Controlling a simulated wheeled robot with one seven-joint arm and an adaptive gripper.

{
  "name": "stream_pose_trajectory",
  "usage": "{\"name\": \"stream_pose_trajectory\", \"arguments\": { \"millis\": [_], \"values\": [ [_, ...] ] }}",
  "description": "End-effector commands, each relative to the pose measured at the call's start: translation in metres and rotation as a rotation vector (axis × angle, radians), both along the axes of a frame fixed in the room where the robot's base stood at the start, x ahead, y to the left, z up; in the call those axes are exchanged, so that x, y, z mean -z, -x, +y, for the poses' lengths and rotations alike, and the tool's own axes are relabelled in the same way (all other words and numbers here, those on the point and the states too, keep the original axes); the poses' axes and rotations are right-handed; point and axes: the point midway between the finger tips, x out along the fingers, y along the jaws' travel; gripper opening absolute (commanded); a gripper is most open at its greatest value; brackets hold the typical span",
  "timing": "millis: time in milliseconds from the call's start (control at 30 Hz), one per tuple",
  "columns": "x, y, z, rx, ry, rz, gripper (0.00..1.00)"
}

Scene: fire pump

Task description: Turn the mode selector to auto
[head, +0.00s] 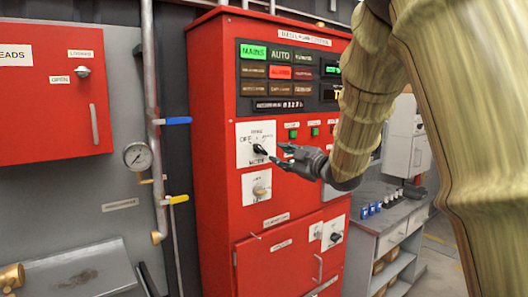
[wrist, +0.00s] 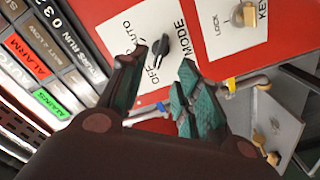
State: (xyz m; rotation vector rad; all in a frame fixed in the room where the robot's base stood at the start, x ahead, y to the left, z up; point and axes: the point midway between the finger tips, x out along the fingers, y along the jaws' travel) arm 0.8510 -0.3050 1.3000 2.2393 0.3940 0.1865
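The mode selector is a black knob (head: 260,149) on a white plate on the red cabinet's front. In the wrist view the knob (wrist: 160,46) stands between the labels OFF and AUTO and the larger word MODE. One end of it lies near OFF, but which end is the pointer is hard to tell. My gripper (head: 286,155) is just right of the knob in the head view. In the wrist view my gripper (wrist: 162,72) is open, with its teal-padded fingers apart and the knob seen beyond the gap between them. No contact with the knob is clear.
A key switch (head: 262,188) sits below the selector. A lit display panel (head: 281,76) is above, with small green buttons (head: 293,134) to the right. A pipe with blue-handled valve (head: 175,121) and a gauge (head: 137,156) stand left. A grey bench (head: 385,221) is at right.

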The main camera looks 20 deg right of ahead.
Motion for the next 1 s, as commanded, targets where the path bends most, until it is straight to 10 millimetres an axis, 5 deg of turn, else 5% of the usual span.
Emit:
{"name": "stream_pose_trajectory", "arguments": {
  "millis": [533,1000],
  "values": [
    [0.000,-0.077,0.028,0.000,0.000,0.002,0.33],
    [0.001,-0.092,0.034,0.001,-0.002,0.001,0.33]
  ]
}}
